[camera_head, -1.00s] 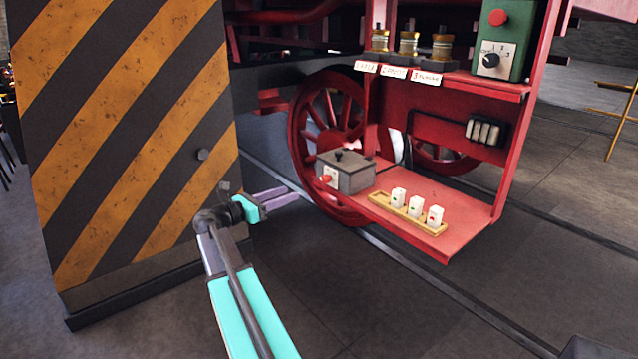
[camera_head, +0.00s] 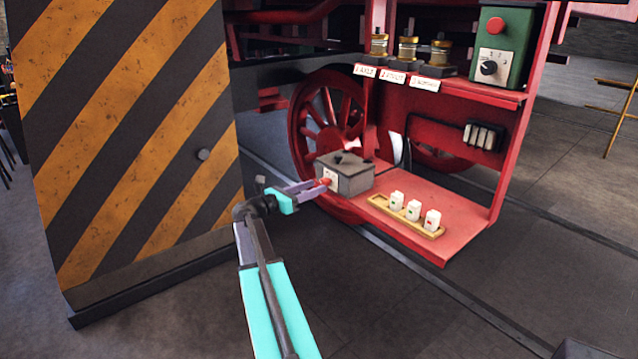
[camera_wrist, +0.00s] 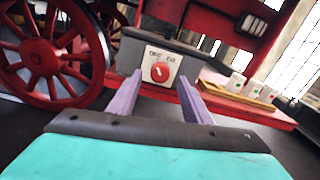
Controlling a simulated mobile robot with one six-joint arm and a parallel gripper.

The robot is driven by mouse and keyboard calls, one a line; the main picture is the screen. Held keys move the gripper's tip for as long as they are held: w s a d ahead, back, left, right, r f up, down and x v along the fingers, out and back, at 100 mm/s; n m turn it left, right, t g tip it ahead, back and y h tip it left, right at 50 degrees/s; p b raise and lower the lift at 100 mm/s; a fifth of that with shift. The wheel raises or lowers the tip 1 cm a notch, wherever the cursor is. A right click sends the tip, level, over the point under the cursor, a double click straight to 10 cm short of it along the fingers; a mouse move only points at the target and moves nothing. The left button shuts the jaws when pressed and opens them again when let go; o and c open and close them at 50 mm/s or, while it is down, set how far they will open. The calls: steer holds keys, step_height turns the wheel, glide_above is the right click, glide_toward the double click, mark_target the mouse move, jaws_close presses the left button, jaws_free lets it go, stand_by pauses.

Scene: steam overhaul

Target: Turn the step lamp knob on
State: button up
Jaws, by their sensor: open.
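The step lamp knob is the round red knob (camera_wrist: 160,72) on a white plate on the front of a grey box (camera_wrist: 175,47). In the head view the grey box (camera_head: 356,178) sits at the left end of the red lower step, with the red knob (camera_head: 325,182) facing my arm. My gripper (camera_head: 318,186) is open, its purple fingers pointing at the knob. In the wrist view my gripper (camera_wrist: 161,80) has one finger on each side of the knob. I cannot tell whether the fingers touch it. A white mark on the knob appears tilted; lettering above it is blurred.
A wooden tray (camera_head: 378,203) with white blocks (camera_head: 413,210) lies right of the box. A green box (camera_head: 507,45) with a red button and a black dial stands on the upper shelf. A striped orange-and-black pillar (camera_head: 130,140) stands left of my arm. A red wheel (camera_head: 322,125) is behind.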

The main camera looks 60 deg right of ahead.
mark_target(326, 182)
steer(key=x, duration=0.3)
steer(key=shift+p, duration=0.35)
steer(key=c, duration=1.1)
steer(key=shift+o, duration=0.2)
